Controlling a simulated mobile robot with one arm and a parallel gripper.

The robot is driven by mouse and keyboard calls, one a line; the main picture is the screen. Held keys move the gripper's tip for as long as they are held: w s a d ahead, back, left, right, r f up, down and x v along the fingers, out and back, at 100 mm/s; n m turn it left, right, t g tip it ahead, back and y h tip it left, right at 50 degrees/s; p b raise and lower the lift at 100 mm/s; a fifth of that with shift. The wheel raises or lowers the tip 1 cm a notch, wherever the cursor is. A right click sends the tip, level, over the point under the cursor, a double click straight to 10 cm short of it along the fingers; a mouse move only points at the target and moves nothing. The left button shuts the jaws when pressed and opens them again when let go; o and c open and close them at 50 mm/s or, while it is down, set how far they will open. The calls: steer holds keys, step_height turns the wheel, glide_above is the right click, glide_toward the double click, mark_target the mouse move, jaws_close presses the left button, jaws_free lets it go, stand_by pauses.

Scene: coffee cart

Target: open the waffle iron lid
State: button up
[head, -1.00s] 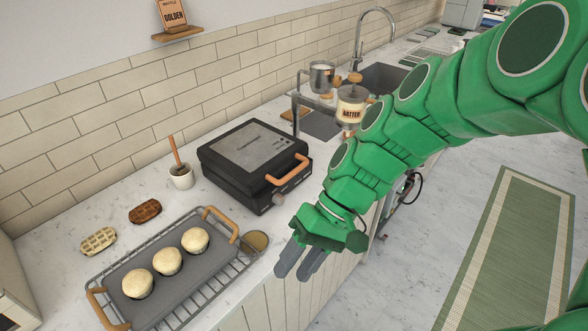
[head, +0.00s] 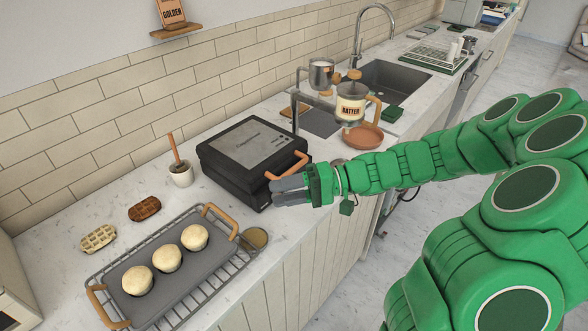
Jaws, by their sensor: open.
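The waffle iron (head: 230,176) is a black box on the counter. Its lid (head: 250,143) is down, with a grey panel on top. An orange-brown handle (head: 292,163) sticks out at its front right. My gripper (head: 273,191) is open at the front of the iron, close to the handle and just below it in the picture. The fingers point left toward the iron's front face.
A tray (head: 150,308) with three round buns stands at the front left, beside two waffles (head: 98,238). A cup with a brush (head: 180,173) stands left of the iron.

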mark_target(294, 167)
steer(key=w+d+f+m+t, duration=0.1)
steer(key=w+d+f+t, duration=0.1)
steer(key=w+d+t, duration=0.1)
steer(key=w+d+f+m+t+y, duration=0.1)
steer(key=w+d+f+m+t, duration=0.1)
steer(key=w+d+f+t, duration=0.1)
steer(key=w+d+f+m+t+y, duration=0.1)
steer(key=w+d+f+m+t, duration=0.1)
steer(key=w+d, duration=0.2)
steer(key=shift+w+d+f+t, duration=0.15)
steer(key=shift+w+t, duration=0.25)
steer(key=shift+w, duration=0.4)
steer(key=shift+x, duration=3.85)
jaws_close()
